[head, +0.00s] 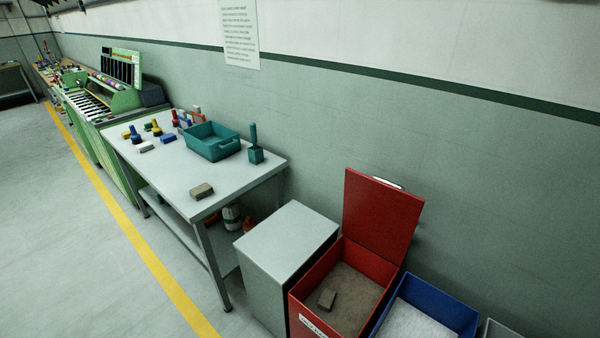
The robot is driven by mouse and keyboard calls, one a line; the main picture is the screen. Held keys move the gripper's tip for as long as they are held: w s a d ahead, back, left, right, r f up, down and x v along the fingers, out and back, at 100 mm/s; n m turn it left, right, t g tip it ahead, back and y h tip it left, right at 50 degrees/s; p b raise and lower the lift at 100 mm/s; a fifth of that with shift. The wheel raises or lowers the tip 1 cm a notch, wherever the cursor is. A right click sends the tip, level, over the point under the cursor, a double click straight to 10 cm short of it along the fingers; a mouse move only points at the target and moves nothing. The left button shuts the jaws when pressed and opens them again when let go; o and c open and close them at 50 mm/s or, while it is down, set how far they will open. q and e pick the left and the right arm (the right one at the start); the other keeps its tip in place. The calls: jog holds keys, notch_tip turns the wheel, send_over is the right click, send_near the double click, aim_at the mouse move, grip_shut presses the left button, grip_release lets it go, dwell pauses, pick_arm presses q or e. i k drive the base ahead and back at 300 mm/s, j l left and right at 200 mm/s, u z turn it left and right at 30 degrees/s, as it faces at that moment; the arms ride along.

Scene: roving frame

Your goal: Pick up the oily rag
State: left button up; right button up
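A small grey-brown folded piece that looks like a rag (202,191) lies on the grey worktable (185,181), near its front corner. A similar grey-brown folded piece (327,299) lies inside the open red bin (383,220), on the bin's brownish bottom or contents. I cannot tell from their look which of them is oily. Neither of my grippers is in the head view.
A teal tub (212,142), a teal holder (256,154) and several coloured bottles and blocks stand farther back on the table. Floor left of the yellow line is clear.

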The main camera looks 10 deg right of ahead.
aim_at(198, 192)
jog(key=z, duration=0.75)
jog(key=u, duration=1.3)
jog(key=i+j+z, duration=0.1)
jog(key=i+j, duration=0.3)
jog(key=i, duration=0.1)
